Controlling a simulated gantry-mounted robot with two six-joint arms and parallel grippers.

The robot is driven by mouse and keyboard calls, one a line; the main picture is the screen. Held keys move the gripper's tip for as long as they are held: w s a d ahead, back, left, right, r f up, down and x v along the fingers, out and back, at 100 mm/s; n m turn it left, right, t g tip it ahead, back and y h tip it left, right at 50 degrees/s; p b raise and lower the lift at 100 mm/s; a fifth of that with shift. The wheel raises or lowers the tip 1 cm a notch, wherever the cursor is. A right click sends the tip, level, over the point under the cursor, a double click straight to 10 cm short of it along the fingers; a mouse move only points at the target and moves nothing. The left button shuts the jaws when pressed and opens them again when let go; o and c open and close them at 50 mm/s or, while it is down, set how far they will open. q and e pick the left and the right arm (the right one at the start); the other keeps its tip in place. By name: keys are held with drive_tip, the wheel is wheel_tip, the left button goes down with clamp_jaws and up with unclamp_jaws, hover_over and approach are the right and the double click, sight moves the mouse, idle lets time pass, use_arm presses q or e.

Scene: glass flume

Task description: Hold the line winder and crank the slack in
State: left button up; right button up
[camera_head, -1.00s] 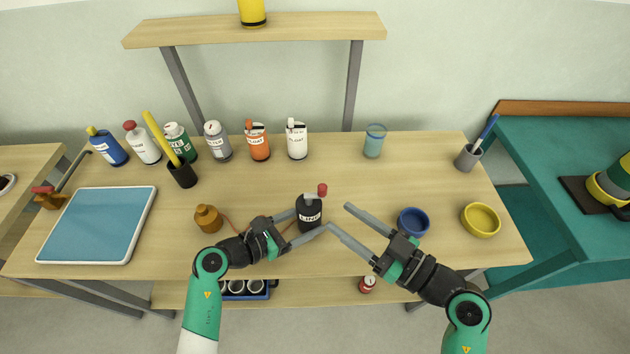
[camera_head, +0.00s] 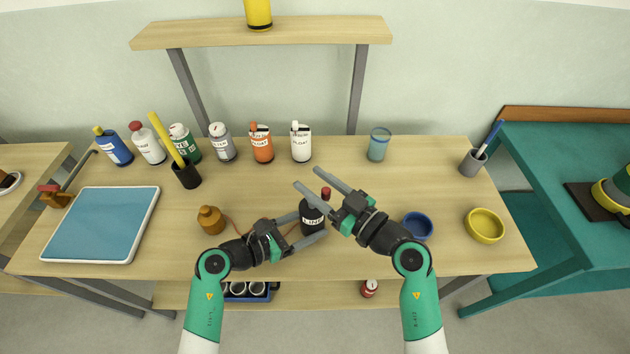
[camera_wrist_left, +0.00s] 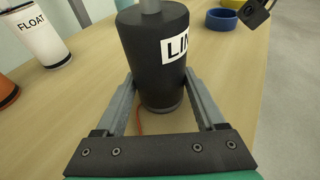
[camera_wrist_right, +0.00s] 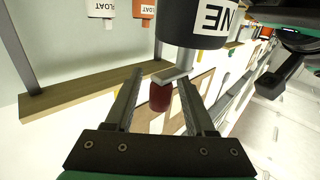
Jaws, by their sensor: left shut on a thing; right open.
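The line winder (camera_head: 311,217) is a black cylinder with a white LINE label, upright on the wooden table. My left gripper (camera_head: 313,229) is shut on its body; the left wrist view shows the black body (camera_wrist_left: 156,60) between the two fingers. The winder has a grey crank arm with a red knob (camera_head: 326,193) on top. The red knob (camera_wrist_right: 160,97) and crank arm (camera_wrist_right: 172,75) show between the open fingers of my right gripper (camera_wrist_right: 160,85) in the right wrist view. I cannot tell whether the fingers touch it. An orange line runs from the winder to a brown weight-like object (camera_head: 210,219).
Several labelled bottles stand along the back, with a white float bottle (camera_head: 301,143) behind the winder. A blue bowl (camera_head: 418,226) and yellow bowl (camera_head: 485,225) sit to the right. A blue tray (camera_head: 100,223) lies at left.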

clamp_jaws()
idle(0.4)
drive_tip(key=m+t+h, duration=0.1)
drive_tip(key=m+h, duration=0.1)
drive_tip(key=shift+d+f+t+h, duration=0.1)
drive_tip(key=shift+f+t+h, duration=0.05)
drive_tip(key=shift+t+h, duration=0.2)
drive_tip(key=shift+s+d+m+t+h, duration=0.1)
drive_tip(key=shift+d+m+t+h, duration=0.1)
drive_tip(key=shift+m+t+h, duration=0.45)
unclamp_jaws()
